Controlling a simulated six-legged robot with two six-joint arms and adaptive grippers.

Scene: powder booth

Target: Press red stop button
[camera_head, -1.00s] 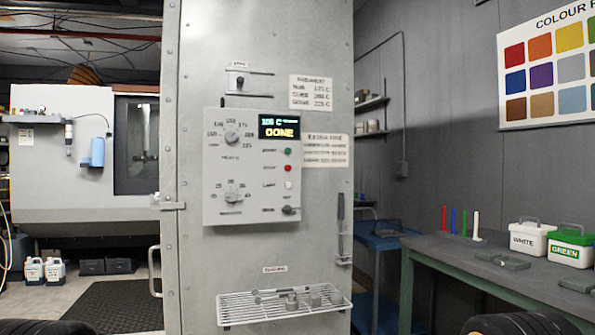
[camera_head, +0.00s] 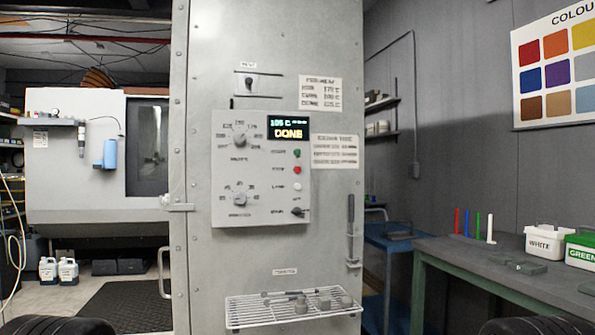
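The red stop button (camera_head: 297,170) is a small round button on the grey control panel (camera_head: 225,200), fixed to the front of a tall grey cabinet. It sits below the green button (camera_head: 297,153) and above the white lamp button (camera_head: 297,187). The lit display (camera_head: 289,127) above reads 105 C and DONE. Neither of my grippers is in view. Dark rounded parts, probably mine, show at the bottom left and bottom right corners.
A wire shelf (camera_head: 240,312) with small metal parts juts out below the panel. A door handle (camera_head: 165,272) is at the cabinet's left edge. At right stands a workbench (camera_head: 470,255) with a white tub (camera_head: 545,241) and a green tub (camera_head: 582,250).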

